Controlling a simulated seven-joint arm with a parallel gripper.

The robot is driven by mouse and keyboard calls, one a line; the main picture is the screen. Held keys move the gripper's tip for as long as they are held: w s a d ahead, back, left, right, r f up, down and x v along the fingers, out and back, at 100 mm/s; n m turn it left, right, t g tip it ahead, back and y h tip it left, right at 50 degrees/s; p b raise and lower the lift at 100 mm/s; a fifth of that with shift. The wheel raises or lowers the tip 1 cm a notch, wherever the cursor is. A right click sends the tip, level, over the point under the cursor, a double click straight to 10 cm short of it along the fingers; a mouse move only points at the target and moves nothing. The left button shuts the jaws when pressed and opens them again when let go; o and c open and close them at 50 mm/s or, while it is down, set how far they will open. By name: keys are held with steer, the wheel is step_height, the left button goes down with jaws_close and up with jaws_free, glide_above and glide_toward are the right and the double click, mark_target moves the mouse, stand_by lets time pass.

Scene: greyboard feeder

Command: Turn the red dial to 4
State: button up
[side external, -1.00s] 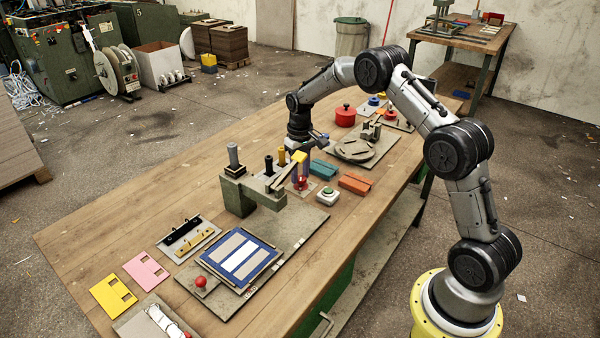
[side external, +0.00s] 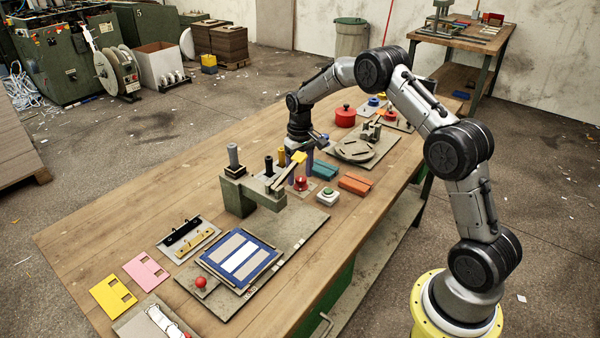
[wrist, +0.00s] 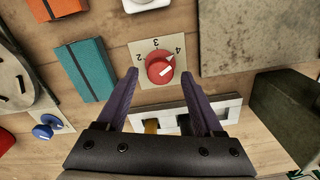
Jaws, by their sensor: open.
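The red dial (wrist: 160,68) sits on a beige plate (wrist: 147,95) marked 2, 3 and 4 in the wrist view. Its white pointer mark is turned up and right, toward the 4. The dial (side external: 301,183) also shows in the side view, below my gripper (side external: 301,170). My gripper (wrist: 160,75) is open, with one purple finger on each side of the dial in the wrist view. I see gaps between the fingers and the dial; the height of the fingertips is hard to tell.
A teal block (side external: 325,169), an orange block (side external: 356,183) and a green button (side external: 328,195) stand to the right of the dial. A green-grey press (side external: 240,193) stands close on its left. A blue knob (wrist: 42,131) shows at the wrist view's left.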

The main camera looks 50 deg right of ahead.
step_height(320, 180, up, 14)
stand_by(0.5)
step_height(320, 180, up, 10)
steer(key=f+t, duration=0.1)
steer(key=t, duration=0.1)
glide_above(299, 177)
steer(key=s+a, duration=0.2)
steer(key=a, duration=0.2)
steer(key=s+a+r+n+t, duration=0.2)
steer(key=s+a+r, duration=0.5)
steer(key=s+r, duration=0.3)
steer(key=s+a+f+n+t, duration=0.1)
steer(key=s+a, duration=0.1)
steer(key=s, duration=0.5)
steer(key=s+a+f+t, duration=0.1)
steer(key=s+a+f, duration=0.15)
steer(key=s, duration=0.55)
steer(key=s+f, duration=0.6)
steer(key=f, duration=0.1)
steer(key=shift+s+a+f, duration=0.35)
steer(key=shift+a, duration=0.05)
